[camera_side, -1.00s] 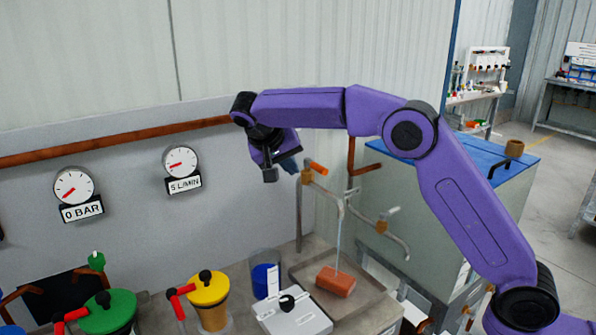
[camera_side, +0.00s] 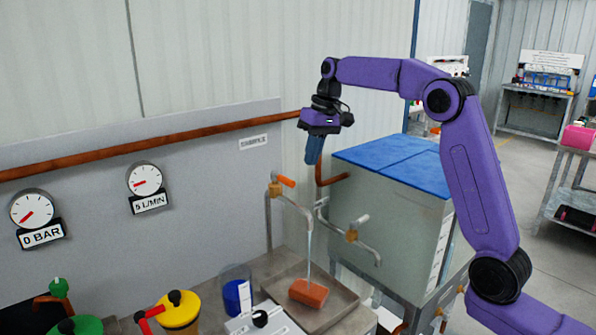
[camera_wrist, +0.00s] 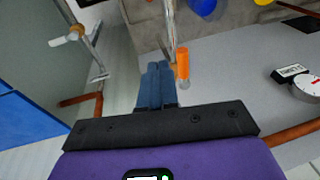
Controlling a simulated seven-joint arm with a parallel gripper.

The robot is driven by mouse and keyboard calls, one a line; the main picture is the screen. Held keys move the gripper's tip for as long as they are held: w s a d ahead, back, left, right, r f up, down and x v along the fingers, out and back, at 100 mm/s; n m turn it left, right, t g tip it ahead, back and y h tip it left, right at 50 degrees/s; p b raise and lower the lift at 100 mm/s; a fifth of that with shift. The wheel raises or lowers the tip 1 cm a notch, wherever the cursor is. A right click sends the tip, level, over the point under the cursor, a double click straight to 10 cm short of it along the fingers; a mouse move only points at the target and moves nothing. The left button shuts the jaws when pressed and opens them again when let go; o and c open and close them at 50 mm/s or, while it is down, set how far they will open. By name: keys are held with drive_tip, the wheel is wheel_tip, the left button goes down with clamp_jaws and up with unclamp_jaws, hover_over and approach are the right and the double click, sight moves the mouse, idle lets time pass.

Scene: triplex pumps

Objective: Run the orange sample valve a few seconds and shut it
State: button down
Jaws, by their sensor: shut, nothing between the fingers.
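The orange sample valve handle (camera_side: 286,181) sits on a brass body atop a bent metal tap (camera_side: 303,212) and points sideways to the right. In the wrist view, the shut fingertips (camera_wrist: 158,66) appear just left of the orange handle (camera_wrist: 182,64). I cannot tell the exact gap, but no grip shows.
A second tap with a white handle (camera_side: 360,220) stands to the right, before a blue-topped tank (camera_side: 395,165). A copper pipe (camera_side: 130,147) crosses the wall. A blue-filled container (camera_side: 236,293) stands left of the tray.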

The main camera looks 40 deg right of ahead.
sight(286, 181)
drive_tip(key=d+r+n+t+y, duration=0.1)
drive_tip(key=d+r+t+y, duration=0.25)
drive_tip(key=d, duration=0.35)
drive_tip(key=w+a+f, duration=0.3)
drive_tip(key=a+f, duration=0.5)
drive_tip(key=shift+w+a+f+g, duration=0.2)
drive_tip(key=shift+f+g, duration=0.15)
drive_tip(key=shift+f, duration=0.05)
drive_tip(key=shift+s+a+f, duration=0.1)
drive_tip(key=shift+s+a, duration=0.05)
drive_tip(key=shift+a, duration=0.7)
drive_tip(key=shift+d, duration=0.1)
